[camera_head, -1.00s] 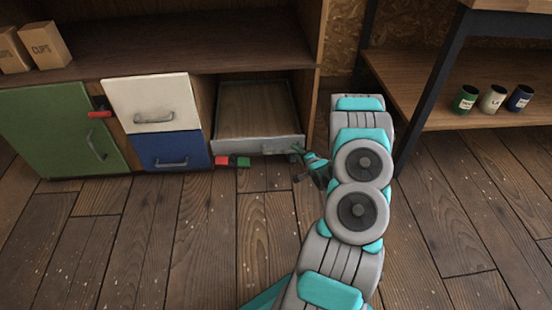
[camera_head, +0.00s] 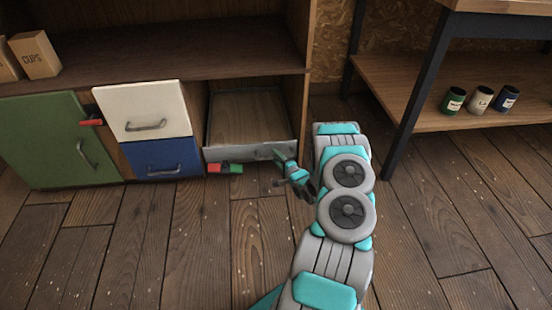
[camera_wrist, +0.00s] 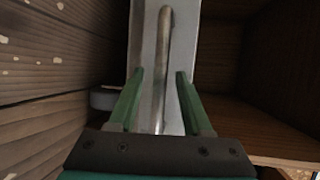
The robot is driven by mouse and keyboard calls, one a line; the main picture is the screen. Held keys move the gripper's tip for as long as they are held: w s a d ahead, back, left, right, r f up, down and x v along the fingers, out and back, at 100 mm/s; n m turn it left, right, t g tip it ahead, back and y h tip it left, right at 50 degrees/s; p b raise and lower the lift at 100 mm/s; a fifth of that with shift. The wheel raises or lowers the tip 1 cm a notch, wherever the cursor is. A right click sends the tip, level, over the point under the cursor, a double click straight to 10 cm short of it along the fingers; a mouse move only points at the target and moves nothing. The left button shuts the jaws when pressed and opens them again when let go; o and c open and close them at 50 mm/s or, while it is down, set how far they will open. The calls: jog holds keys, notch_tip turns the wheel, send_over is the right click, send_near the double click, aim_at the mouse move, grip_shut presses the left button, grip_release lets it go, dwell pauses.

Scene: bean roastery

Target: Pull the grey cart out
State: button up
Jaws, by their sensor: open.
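The grey cart (camera_head: 222,154) sits low in the right bay of the cabinet, a shallow box with a wooden floor and a grey front panel. Its bar handle shows in the wrist view (camera_wrist: 165,30), running lengthwise up the picture. My gripper (camera_head: 278,168) is at the right part of the cart's front. In the wrist view my two green fingers (camera_wrist: 160,72) are open, one on each side of the handle, with gaps to it. Part of the handle is hidden behind my gripper in the head view.
Left are a blue drawer (camera_head: 185,150), a white drawer (camera_head: 150,100) and a green door (camera_head: 50,130). A table leg (camera_head: 415,100) stands right.

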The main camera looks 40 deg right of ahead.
jog(key=shift+w, duration=0.2)
grip_shut()
dwell(0.3)
dwell(1.1)
